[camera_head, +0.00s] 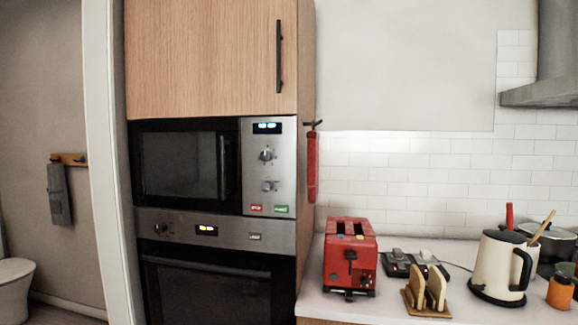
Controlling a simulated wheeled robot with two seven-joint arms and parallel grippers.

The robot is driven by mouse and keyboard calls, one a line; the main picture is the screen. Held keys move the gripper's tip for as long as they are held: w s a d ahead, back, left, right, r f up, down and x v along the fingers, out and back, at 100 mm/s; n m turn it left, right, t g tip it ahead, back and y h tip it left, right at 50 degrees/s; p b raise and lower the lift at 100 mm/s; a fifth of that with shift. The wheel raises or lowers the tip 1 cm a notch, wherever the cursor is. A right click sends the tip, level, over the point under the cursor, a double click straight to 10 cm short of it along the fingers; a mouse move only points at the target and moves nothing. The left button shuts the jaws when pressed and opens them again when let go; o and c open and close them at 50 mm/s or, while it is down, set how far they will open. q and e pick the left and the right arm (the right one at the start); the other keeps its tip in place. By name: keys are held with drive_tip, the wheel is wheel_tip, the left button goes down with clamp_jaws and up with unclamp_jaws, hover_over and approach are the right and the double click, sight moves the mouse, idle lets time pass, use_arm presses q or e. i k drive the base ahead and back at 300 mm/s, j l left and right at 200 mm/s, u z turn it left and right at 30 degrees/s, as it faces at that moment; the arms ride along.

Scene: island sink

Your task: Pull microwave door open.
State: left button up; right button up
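The microwave (182,165) is built into a tall wooden cabinet at the left of the head view. Its dark glass door looks shut. A vertical dark handle (221,166) runs along the door's right side. To the right of the door is a steel control panel (268,190) with a lit display, two knobs, and a red and a green button. Neither of my grippers is in view.
An oven (210,285) sits below the microwave, and a wooden cabinet door (205,60) is above it. A red toaster (350,250), a toast rack (428,290) and a cream kettle (500,265) stand on the counter at right. A red item (312,165) hangs beside the cabinet.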

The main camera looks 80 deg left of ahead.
sight(228, 138)
drive_tip(key=u, duration=3.3)
